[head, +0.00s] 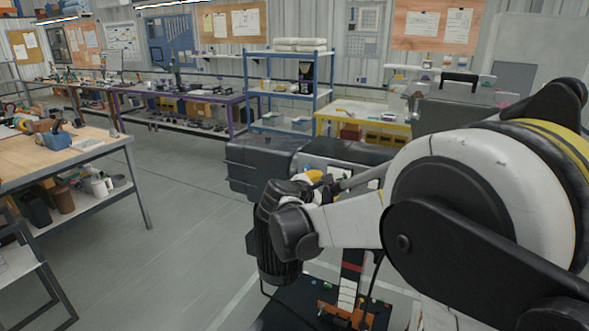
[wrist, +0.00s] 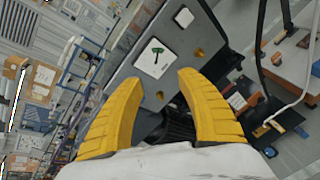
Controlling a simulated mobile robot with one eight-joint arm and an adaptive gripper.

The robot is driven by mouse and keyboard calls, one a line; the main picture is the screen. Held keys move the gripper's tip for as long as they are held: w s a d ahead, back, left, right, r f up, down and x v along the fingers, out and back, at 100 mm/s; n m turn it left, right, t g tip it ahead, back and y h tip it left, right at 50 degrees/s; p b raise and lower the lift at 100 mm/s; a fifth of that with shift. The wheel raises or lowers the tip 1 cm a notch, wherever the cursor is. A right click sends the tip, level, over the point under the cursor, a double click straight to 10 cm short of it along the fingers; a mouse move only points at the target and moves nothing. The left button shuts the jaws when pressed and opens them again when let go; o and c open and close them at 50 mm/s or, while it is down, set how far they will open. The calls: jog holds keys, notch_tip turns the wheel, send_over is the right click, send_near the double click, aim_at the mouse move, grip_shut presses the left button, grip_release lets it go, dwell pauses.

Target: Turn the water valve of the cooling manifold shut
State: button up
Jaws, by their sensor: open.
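My gripper (wrist: 160,78) is open and empty, its two yellow fingers spread wide in the wrist view. Ahead of the fingertips is a grey panel (wrist: 125,75) with a white square plate (wrist: 144,64). On the plate is a small green T-shaped mark or handle (wrist: 156,50); I cannot tell if this is the water valve or how it is turned. The fingers appear apart from it. In the head view the yellow of my gripper (head: 315,175) shows in front of a dark grey housing (head: 258,165); my arm hides much of that area.
Brass-coloured round fittings (wrist: 197,52) sit on the panel near the plate. A cable (wrist: 305,85) hangs at the right of the wrist view. In the head view a wooden workbench (head: 85,150) stands at left, a blue shelf (head: 270,75) behind. The floor (head: 185,215) between is clear.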

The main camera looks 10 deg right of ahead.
aim_at(307, 171)
jog(key=w+a+f+n+t+h, duration=0.2)
jog(key=w+a+f+n+t, duration=0.15)
jog(key=w+a+n, duration=0.5)
jog(key=b+x, duration=0.1)
jog(key=x, duration=1)
jog(key=shift+w+d+f+b, duration=0.15)
jog(key=shift+w+d+b, duration=0.05)
jog(key=shift+d+b, duration=0.1)
jog(key=shift+c, duration=0.5)
grip_shut()
